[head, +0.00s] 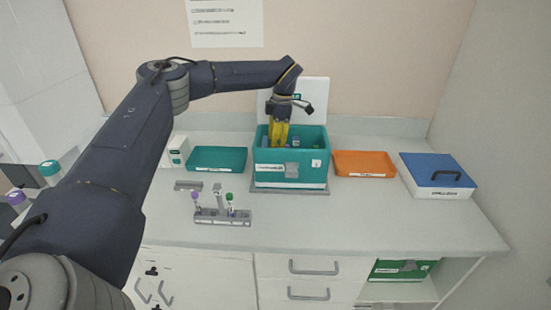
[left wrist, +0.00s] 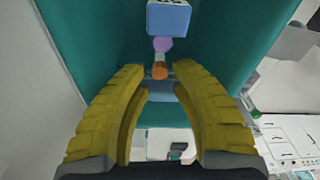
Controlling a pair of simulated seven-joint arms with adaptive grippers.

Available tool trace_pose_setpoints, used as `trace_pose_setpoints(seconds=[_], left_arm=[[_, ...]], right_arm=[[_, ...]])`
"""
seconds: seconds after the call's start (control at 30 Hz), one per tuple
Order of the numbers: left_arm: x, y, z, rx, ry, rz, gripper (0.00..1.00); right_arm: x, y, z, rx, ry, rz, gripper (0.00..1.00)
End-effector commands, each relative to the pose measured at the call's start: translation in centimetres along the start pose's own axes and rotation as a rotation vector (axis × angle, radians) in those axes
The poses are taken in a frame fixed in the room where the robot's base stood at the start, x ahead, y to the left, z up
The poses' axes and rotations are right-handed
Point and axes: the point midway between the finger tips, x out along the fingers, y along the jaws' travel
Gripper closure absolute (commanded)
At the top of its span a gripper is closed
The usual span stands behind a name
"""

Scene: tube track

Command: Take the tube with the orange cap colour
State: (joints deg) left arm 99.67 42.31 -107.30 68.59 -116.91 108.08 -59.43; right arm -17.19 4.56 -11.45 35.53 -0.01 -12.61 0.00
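My left gripper (head: 279,133) points down into the open teal box (head: 290,168) on the bench. In the left wrist view its two yellow fingers (left wrist: 158,72) are apart, with nothing seen held. The orange cap (left wrist: 160,71) of a tube appears between the fingertips; I cannot tell whether they are level with it. A purple cap (left wrist: 162,45) shows just beyond it, inside the teal box. The orange cap is hidden in the head view. My right gripper is not in view.
A blue block with a label (left wrist: 169,16) is inside the box. A small rack (head: 222,217) with purple- and green-capped tubes stands in front. A teal tray (head: 217,159) is left, an orange tray (head: 364,164) and a blue-lidded box (head: 437,175) right. The front right bench is clear.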

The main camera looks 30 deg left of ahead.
Motion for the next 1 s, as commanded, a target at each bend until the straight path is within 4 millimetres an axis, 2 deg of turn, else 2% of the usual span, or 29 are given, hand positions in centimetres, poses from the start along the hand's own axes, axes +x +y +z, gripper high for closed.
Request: trace_pose_setpoints(seconds=[0.1, 0.2, 0.43, 0.47, 0.7, 1.0], left_arm=[[1.6, -0.1, 0.0, -0.001, 0.001, -0.003, 0.76], [2.4, 0.0, 0.1, 0.000, -0.001, -0.001, 0.76], [2.5, 0.0, 0.1, 0.000, -0.001, 0.000, 0.76], [2.5, 0.0, 0.1, 0.000, -0.001, 0.000, 0.74], [2.5, 0.0, 0.1, 0.000, -0.001, 0.000, 1.00], [2.5, 0.0, 0.1, 0.000, -0.001, 0.000, 1.00]], right_arm=[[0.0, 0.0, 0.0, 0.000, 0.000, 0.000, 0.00], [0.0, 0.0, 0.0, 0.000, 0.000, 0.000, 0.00], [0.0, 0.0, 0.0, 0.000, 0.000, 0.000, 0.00], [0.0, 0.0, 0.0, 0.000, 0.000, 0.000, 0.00], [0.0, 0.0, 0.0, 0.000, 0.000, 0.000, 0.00], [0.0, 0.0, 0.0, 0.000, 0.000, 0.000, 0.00]])
